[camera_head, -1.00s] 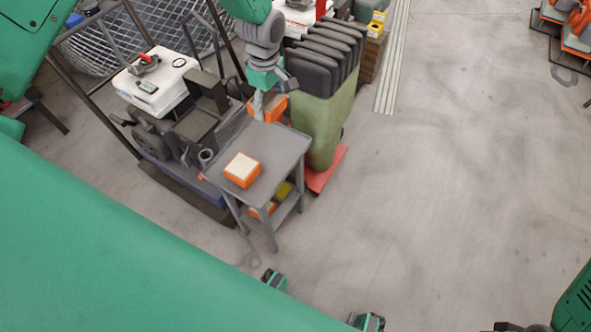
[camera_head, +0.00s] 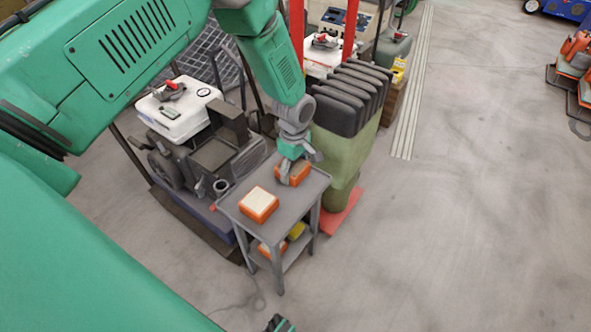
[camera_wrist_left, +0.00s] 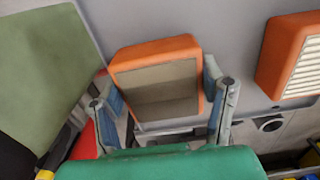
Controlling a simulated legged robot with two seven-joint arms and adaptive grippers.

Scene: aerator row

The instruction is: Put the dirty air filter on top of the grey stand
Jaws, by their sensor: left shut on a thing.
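The dirty air filter (camera_head: 299,175) is an orange block; its grey-brown face shows in the left wrist view (camera_wrist_left: 155,85). My left gripper (camera_head: 292,167) is shut on it, with a finger at each side in the wrist view (camera_wrist_left: 162,92). The filter is over the far end of the grey stand's top (camera_head: 294,207); I cannot tell whether it touches the surface. The stand top also shows in the wrist view (camera_wrist_left: 235,40).
A cleaner orange filter with a pale face (camera_head: 258,203) lies on the stand top, apart from the held one. The lower shelf holds orange and yellow items. A machine with a white tank (camera_head: 180,112) stands left, a green bin (camera_head: 345,150) behind right.

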